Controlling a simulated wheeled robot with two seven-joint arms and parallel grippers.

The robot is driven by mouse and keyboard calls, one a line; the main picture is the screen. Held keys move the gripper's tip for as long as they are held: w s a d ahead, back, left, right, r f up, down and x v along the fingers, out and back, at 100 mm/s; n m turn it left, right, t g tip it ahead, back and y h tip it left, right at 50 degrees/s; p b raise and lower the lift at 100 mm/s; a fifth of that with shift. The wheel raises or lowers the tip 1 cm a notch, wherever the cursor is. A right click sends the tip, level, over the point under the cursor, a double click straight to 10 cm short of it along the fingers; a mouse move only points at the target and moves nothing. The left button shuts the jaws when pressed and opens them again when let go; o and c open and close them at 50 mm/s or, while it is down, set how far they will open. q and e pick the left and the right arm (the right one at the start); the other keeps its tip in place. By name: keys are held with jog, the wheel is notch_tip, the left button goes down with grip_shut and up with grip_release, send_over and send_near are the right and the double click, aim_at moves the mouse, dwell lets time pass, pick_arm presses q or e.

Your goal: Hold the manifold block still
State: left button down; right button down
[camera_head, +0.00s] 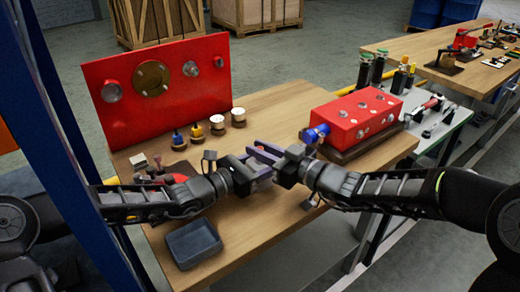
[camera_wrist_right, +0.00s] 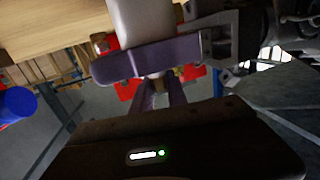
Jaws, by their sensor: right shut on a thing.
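A red block (camera_head: 355,118) with several silver round fittings and a blue cylinder (camera_head: 318,133) on its left end sits on a dark base at the table's right. It looks most like the manifold block, but I cannot be sure. My left gripper (camera_head: 255,168) and right gripper (camera_head: 280,165) meet over the middle of the table, left of the red block. Purple-grey finger parts (camera_wrist_right: 150,60) cross close together in the right wrist view. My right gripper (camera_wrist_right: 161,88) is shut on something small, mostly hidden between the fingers. The left gripper's opening is hidden.
A red upright panel (camera_head: 160,85) stands at the table's back left. Several small capped parts (camera_head: 217,125) stand before it. A dark tray (camera_head: 193,243) lies at the front left. Dark cylinders (camera_head: 365,70) stand behind the red block. The table (camera_head: 265,230) has bare wood in front.

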jog(key=n+g+y, duration=0.3)
jog(key=n+g, duration=0.1)
jog(key=g, duration=0.1)
jog(key=c, duration=1.4)
grip_release()
jog(key=shift+c, duration=0.2)
jog(key=m+t+h, duration=0.2)
jog(key=t, duration=0.1)
jog(key=m+t+h, duration=0.2)
jog(key=m+t, duration=0.1)
jog(key=shift+s+a, duration=0.15)
jog(key=shift+m+t+h, duration=0.5)
jog(key=shift+t+h, duration=0.1)
jog(key=shift+w+d, duration=0.2)
